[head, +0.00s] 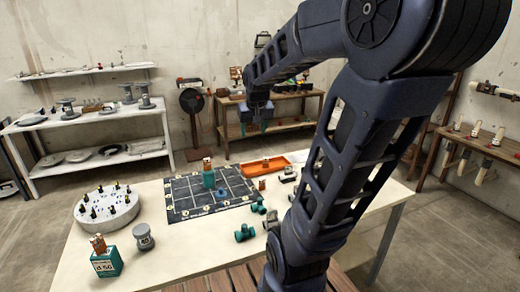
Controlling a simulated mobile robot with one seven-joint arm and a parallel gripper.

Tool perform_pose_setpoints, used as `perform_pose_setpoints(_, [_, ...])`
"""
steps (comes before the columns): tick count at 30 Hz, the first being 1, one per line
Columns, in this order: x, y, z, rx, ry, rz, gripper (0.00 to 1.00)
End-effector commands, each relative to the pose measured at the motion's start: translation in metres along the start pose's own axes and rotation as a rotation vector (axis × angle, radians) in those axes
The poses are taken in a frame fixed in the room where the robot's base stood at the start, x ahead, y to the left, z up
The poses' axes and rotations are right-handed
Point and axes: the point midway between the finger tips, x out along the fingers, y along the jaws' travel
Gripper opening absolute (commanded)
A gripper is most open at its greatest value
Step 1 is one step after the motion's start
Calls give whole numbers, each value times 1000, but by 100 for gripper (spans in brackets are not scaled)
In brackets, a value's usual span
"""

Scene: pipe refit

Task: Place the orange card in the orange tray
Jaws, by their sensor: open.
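The orange tray (249,169) lies on the pale table, behind and to the right of the dark grid mat. Small orange-brown upright pieces show in three places: one (262,184) just in front of the tray, one (207,163) on top of a teal block on the mat, and one (98,243) on a teal box at the front left. They are too small to tell for certain which is the orange card. My gripper (258,121) hangs from the far end of my arm, above and behind the tray in the picture. It is open and apart from these pieces.
The dark grid mat (183,189) bears a teal block and a blue piece. A round white holder (104,207) with several dark pegs stands left. A grey spool (143,238) stands near it. Teal fittings (244,232) lie at the front. The front middle of the table (185,245) is clear.

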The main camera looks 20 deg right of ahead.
Motion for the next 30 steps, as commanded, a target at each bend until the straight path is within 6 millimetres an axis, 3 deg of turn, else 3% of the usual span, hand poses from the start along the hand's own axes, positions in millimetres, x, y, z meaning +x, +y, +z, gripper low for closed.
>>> perform_pose_setpoints(9, [-40, -15, 86, -64, 8, -36, 57])
perform_pose_setpoints(15, [-49, -19, 123, -92, 8, -52, 57])
perform_pose_setpoints(20, [-51, -19, 135, -101, 5, -57, 57])
perform_pose_setpoints(30, [-51, -20, 136, -102, 5, -58, 57])
